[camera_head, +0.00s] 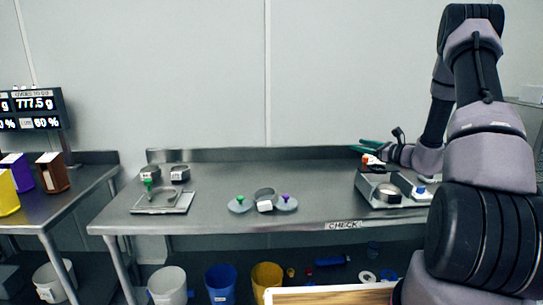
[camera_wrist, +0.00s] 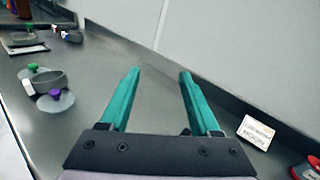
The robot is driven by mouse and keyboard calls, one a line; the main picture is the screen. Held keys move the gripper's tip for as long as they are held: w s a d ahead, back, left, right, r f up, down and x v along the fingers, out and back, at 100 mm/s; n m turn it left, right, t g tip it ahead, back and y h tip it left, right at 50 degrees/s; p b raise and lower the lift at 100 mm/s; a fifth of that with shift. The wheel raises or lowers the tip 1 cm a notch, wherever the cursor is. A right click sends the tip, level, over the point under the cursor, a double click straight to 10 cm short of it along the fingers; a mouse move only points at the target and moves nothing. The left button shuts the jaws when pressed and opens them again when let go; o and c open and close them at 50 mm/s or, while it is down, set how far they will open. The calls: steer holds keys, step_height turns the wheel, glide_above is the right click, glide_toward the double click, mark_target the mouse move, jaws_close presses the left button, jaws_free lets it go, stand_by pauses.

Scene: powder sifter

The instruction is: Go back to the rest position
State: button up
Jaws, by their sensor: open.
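My gripper (camera_head: 370,145) reaches over the right rear part of the steel table (camera_head: 320,215) in the head view. Its two green fingers stand apart with nothing between them; the wrist view shows my gripper (camera_wrist: 158,88) open and empty, with bare table and the back ledge beyond it. My arm comes in from the right side of the head view.
Grey lids and a metal ring (camera_head: 265,194) lie mid-table; a tray (camera_head: 180,207) is at left. A small white label block (camera_wrist: 256,132) sits right of the fingers. Buckets (camera_head: 222,283) stand underneath.

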steer(key=s+a+r+n+g, duration=1)
steer(key=s+a+r+n, duration=0.3)
steer(key=s+a+r, duration=0.4)
steer(key=s+d+r+n+t+h, duration=0.1)
steer(key=s+n+h, duration=0.3)
steer(key=s, duration=0.6)
steer(key=s+d+r+n+t+h, duration=0.2)
steer(key=s+d+r+n+h, duration=0.2)
steer(key=s, duration=0.6)
steer(key=shift+s+d+n, duration=0.15)
steer(key=shift+s+n, duration=0.15)
steer(key=shift+n, duration=0.4)
steer(key=shift+d+r, duration=0.1)
